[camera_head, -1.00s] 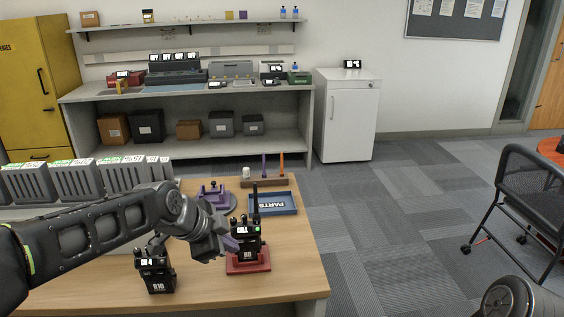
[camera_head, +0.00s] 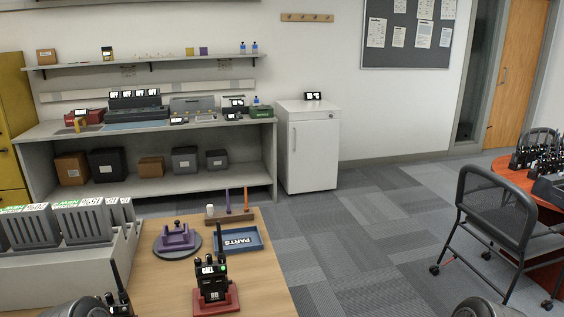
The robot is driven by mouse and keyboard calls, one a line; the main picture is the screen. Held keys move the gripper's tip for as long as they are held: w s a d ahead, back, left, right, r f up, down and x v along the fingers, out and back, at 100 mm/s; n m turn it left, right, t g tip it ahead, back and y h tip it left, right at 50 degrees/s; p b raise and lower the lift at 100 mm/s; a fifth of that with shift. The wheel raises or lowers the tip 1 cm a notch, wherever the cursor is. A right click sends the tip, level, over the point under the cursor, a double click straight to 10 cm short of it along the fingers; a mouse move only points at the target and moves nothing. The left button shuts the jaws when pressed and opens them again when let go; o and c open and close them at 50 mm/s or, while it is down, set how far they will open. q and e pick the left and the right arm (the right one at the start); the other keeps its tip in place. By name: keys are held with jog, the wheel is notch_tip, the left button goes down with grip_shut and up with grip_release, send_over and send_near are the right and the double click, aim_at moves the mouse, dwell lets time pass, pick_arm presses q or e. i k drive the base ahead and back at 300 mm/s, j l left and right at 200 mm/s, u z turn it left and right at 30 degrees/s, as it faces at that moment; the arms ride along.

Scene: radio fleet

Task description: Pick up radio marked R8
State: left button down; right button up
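A black radio (camera_head: 211,276) with a tall antenna and a small lit screen stands upright in a red stand (camera_head: 229,303) near the front right of the wooden table. Its body label is too small to read for certain now. A second black radio (camera_head: 122,302) is at the bottom edge, partly hidden by my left arm and cut off by the frame. Only rounded links of my arms show at the bottom left and bottom right. Both grippers are out of view.
On the table (camera_head: 170,285) are a blue parts tray (camera_head: 254,247), a purple stand (camera_head: 178,238) on a grey disc and a grey rack (camera_head: 55,264). A chair (camera_head: 497,218) and a red round table (camera_head: 487,175) holding several radios are at right. The carpet between is clear.

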aim_at(213, 291)
jog(key=i+l+u, duration=0.1)
jog(key=l, duration=0.25)
jog(key=i+l+u, duration=0.1)
jog(key=i+l, duration=0.15)
jog(key=i+l+u, duration=0.1)
jog(key=l, duration=0.4)
jog(key=i+l+u, duration=0.1)
jog(key=l, duration=0.25)
jog(key=i+l+u, duration=0.15)
jog(key=l, duration=0.25)
jog(key=i+l+u, duration=0.1)
jog(key=l, duration=0.3)
